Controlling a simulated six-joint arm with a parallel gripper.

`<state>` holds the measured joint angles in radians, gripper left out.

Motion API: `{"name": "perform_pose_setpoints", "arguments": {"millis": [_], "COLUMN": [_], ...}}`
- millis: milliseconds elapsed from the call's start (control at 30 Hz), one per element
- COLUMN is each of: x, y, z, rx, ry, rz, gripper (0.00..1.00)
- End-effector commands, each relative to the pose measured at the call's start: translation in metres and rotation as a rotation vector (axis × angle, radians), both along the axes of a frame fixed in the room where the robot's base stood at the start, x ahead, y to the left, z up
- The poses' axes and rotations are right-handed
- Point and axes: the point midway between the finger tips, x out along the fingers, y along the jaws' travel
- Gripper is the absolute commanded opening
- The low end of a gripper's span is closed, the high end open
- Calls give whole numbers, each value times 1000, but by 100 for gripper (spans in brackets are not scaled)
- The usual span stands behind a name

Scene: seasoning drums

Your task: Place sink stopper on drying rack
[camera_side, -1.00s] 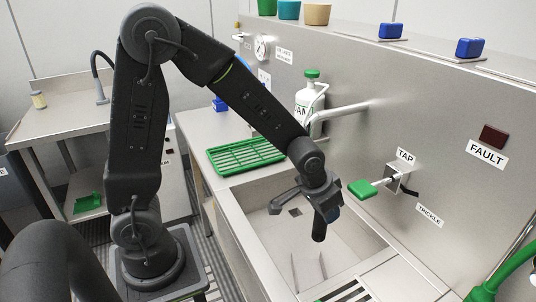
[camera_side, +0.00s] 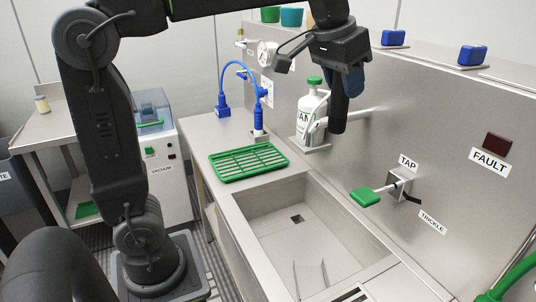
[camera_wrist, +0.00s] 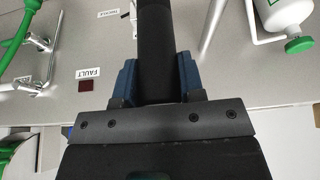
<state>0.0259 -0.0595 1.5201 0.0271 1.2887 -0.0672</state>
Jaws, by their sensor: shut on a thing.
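My gripper (camera_side: 343,88) is shut on a black cylinder, the sink stopper (camera_side: 338,115), and holds it upright, high above the sink near the back panel. In the wrist view the stopper (camera_wrist: 155,50) sits between the blue fingers of my gripper (camera_wrist: 155,78). The drying rack (camera_side: 248,161) is a green slatted tray, lying on the steel counter left of the sink. It is empty. My gripper is to the right of the rack and well above it.
The steel sink (camera_side: 318,250) is empty, with a dark drain hole (camera_side: 297,219). A white bottle with a green cap (camera_side: 311,115) and a spout stand behind the rack. A green-handled tap (camera_side: 366,196) juts from the panel. A blue hose fitting (camera_side: 258,118) stands behind the rack.

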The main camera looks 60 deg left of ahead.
Motion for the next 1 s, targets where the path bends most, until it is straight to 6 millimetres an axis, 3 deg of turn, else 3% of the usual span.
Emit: {"name": "perform_pose_setpoints", "arguments": {"millis": [267,367,533,800,1000], "x": [30,40,47,23,-8], "y": [72,112,199,335,404], "z": [4,6,7,5,2], "rx": [0,-1,-1,-1,-2], "ry": [0,1,1,0,-1], "rz": [165,250,422,678,811], "gripper": [10,10,10,10,10]}}
